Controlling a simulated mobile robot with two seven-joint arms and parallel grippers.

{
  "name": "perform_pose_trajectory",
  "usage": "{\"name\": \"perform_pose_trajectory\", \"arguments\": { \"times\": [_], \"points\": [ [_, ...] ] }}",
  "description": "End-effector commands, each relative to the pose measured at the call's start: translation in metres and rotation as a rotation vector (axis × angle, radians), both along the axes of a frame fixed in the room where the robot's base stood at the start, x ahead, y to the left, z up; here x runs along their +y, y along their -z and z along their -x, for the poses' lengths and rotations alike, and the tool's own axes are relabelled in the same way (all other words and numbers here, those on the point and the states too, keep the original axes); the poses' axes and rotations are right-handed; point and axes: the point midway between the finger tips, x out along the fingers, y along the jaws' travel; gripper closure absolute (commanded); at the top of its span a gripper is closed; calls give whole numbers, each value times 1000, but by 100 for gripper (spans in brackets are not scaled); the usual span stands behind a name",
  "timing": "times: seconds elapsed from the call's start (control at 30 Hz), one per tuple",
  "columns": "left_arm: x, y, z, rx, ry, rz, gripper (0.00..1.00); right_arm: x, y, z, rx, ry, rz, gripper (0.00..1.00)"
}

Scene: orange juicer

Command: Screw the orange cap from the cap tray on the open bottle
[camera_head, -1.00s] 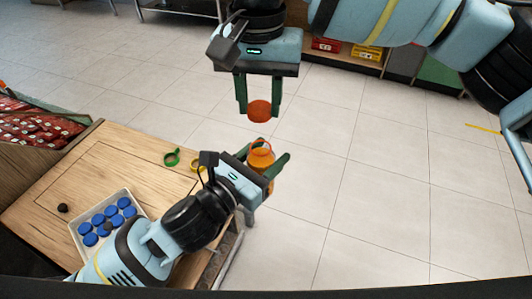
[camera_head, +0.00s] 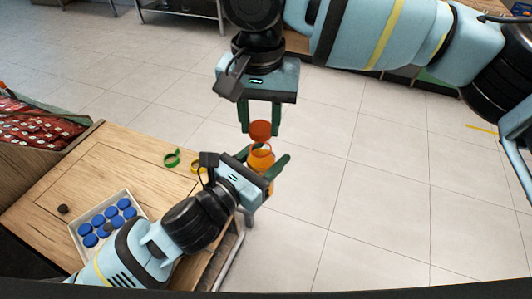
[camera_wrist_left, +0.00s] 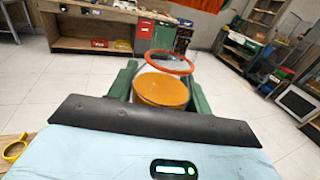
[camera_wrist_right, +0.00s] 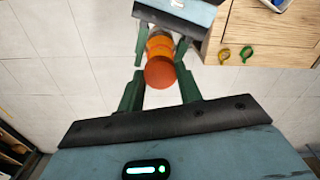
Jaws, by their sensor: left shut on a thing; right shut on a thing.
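The orange cap (camera_head: 260,130) is between the fingers of my right gripper (camera_head: 260,122), which is shut on it. In the right wrist view the cap (camera_wrist_right: 160,72) covers part of the bottle top. The open bottle (camera_head: 261,163) holds orange juice and has an orange ring at its neck. My left gripper (camera_head: 268,166) is shut on the bottle, beyond the table edge. In the left wrist view the bottle's ring (camera_wrist_left: 169,62) and juice (camera_wrist_left: 160,91) show between the green fingers. The cap is just above the bottle mouth; I cannot tell if they touch.
A white tray (camera_head: 74,229) with several blue caps stands on the wooden table (camera_head: 120,165). A green ring (camera_head: 171,160), a yellow ring (camera_head: 197,167) and a small dark object (camera_head: 63,209) also lie there. Open floor surrounds the bottle on the right.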

Motion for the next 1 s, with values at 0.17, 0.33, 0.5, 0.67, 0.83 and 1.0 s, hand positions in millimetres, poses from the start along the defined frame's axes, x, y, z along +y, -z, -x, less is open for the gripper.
{"name": "perform_pose_trajectory", "arguments": {
  "times": [0.17, 0.33, 0.5, 0.67, 0.83, 1.0],
  "points": [
    [0, -1, 0, -3, 0, 1, 97, 0, 0, 2, -1, 0, 0, 86],
    [0, -1, 0, -3, 0, 1, 97, 0, 0, 2, -1, 0, -1, 86],
    [0, -1, 0, -3, 0, 1, 97, 1, 0, 2, -1, 0, -1, 86],
    [0, -1, 0, -3, 0, 1, 97, 1, 5, 2, 1, -1, -1, 86],
    [0, -1, 0, -3, 0, 1, 97, 1, 13, 2, 1, 0, -2, 86],
    [0, -1, 0, -3, 0, 1, 97, 1, 18, 1, 0, 0, -3, 86]
  ]
}}
